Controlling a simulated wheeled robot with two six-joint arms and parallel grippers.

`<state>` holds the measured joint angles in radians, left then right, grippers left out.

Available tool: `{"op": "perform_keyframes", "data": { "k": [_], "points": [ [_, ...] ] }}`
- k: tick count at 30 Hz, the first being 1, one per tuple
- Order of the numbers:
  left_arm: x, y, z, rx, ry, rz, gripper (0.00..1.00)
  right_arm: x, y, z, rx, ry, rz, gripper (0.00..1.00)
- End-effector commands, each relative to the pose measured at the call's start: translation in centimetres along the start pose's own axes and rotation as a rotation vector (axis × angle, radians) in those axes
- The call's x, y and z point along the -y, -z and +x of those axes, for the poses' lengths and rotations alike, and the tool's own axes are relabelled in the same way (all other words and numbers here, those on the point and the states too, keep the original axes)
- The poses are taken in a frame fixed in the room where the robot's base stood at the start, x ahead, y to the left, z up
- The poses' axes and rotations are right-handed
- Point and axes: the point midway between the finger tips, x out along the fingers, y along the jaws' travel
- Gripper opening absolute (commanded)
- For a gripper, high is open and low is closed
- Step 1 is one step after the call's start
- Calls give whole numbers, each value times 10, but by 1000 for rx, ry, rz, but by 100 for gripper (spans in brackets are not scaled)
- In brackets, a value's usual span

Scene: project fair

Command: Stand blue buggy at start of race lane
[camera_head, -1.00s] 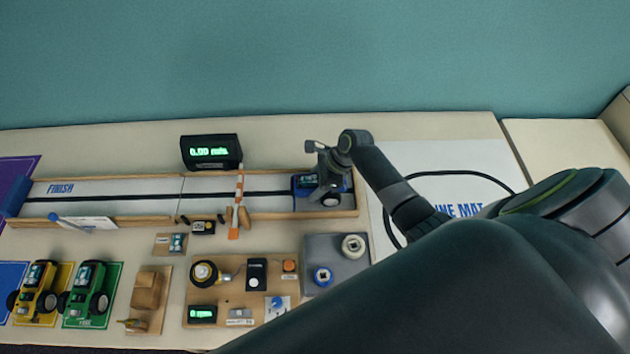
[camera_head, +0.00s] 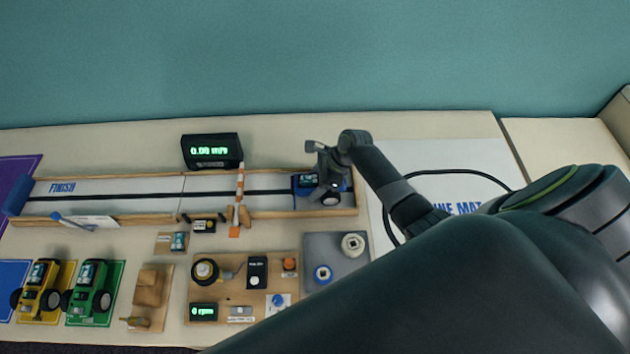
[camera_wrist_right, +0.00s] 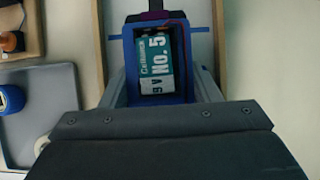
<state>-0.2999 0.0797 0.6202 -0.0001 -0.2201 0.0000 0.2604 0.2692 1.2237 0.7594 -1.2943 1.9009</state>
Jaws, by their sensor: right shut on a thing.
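The blue buggy (camera_head: 306,184) is at the right end of the race lane (camera_head: 217,186), between its wooden rails. My right gripper (camera_head: 329,180) is over it and shut on it, hiding part of its body. In the right wrist view the buggy (camera_wrist_right: 127,58) sits between the gripper fingers (camera_wrist_right: 158,85), with a 9 V battery marked No. 5 (camera_wrist_right: 155,62) in its open top. Whether its wheels touch the lane floor is hidden. My left gripper is not in view.
An orange-striped barrier (camera_head: 238,205) crosses the lane left of the buggy. A speed display (camera_head: 211,151) stands behind. Yellow (camera_head: 39,290) and green (camera_head: 89,292) buggies stand front left. A grey tray (camera_head: 337,279) with spools lies in front of the lane's right end.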

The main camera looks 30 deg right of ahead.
Motion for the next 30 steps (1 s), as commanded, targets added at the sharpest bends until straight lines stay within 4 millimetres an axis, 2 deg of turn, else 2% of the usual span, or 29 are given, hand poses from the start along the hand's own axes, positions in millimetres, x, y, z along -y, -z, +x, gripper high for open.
{"op": "perform_keyframes", "data": {
  "k": [8, 9, 14, 23, 26, 30],
  "points": [
    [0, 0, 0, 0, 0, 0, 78, 0, -1, 0, 1, 1, -1, 37],
    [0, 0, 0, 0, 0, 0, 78, 0, -1, 0, 1, 1, -1, 62],
    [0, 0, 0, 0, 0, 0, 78, 0, 0, 0, 1, 1, -1, 82],
    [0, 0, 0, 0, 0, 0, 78, 0, 1, -1, -1, 0, 0, 82],
    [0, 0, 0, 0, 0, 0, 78, 1, 1, -8, 0, 3, 0, 82],
    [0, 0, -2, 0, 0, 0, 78, 1, 1, -27, -2, 4, -2, 82]
  ]
}}
